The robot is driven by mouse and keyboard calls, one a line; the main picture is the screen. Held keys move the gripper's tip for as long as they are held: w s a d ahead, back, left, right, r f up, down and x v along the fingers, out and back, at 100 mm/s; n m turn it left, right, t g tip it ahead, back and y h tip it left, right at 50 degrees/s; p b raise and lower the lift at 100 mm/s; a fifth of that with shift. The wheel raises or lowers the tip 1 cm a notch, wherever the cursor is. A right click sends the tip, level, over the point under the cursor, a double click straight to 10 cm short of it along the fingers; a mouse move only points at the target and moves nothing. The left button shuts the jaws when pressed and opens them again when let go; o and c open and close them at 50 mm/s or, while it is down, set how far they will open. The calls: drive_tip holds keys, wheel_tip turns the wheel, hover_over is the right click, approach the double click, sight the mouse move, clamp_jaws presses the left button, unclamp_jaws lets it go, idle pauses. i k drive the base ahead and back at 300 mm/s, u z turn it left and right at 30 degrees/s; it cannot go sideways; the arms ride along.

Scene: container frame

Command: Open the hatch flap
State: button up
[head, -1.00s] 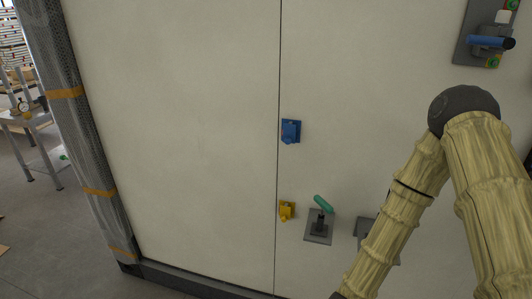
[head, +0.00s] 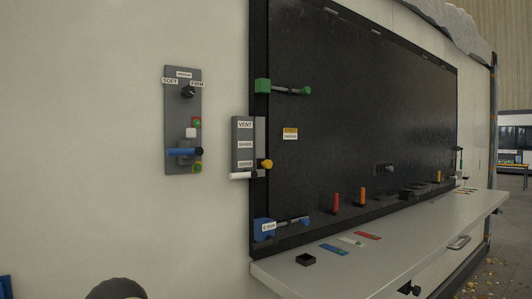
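A large dark panel (head: 350,110) fills a black frame in the white wall in the head view; it looks like the hatch flap, though I cannot be sure. It appears flush in its frame, with small light fittings along its top edge. A green fitting (head: 263,86) with a rod sits at its upper left edge. A blue fitting (head: 264,229) with a rod and a white label sits at its lower left. My gripper is out of view; only a dark round part of my arm shows at the bottom left.
A grey counter (head: 400,247) juts out below the panel, with coloured strips and a black block on it. A box labelled VENT (head: 242,145) and a grey control plate (head: 181,80) with a blue handle stand out left of the panel. Floor shows at far right.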

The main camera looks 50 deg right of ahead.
sight(371, 101)
drive_tip(key=z, duration=2.6)
drive_tip(key=k, duration=1.1)
drive_tip(key=z, duration=0.65)
drive_tip(key=i, duration=0.35)
drive_tip(key=z, duration=0.75)
drive_tip(key=i, duration=1.6)
drive_tip(key=u, duration=0.35)
drive_tip(key=i, duration=1.1)
drive_tip(key=u, duration=1.55)
drive_tip(key=i, duration=0.5)
drive_tip(key=u, duration=0.35)
